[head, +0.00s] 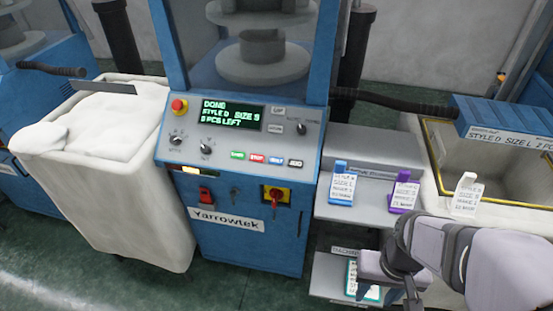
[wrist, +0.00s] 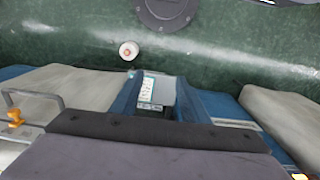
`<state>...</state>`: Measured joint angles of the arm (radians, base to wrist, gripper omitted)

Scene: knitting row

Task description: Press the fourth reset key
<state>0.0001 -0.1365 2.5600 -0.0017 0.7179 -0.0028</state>
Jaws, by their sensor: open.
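The blue knitting machine has a sloped grey control panel (head: 180,150) in the middle of the head view. A row of small keys runs along its lower part: green (head: 237,155), red (head: 257,158), blue (head: 276,160) and, fourth from the left, a dark key (head: 296,163). Their print is too small to read surely. The green-lit display (head: 232,115) reads "DONE", a style and size line and a pieces-left line. My gripper (head: 378,268) is at the lower right, well apart from the keys, over the lower shelf. It is open; its fingertips are not clearly seen.
A red emergency button (head: 179,106) and knobs share the panel. A shelf (head: 375,190) right of the machine holds blue (head: 341,183) and purple (head: 404,195) tags. A white-filled bin (head: 100,150) stands left. The wrist view shows green floor (wrist: 230,45) and blue machinery.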

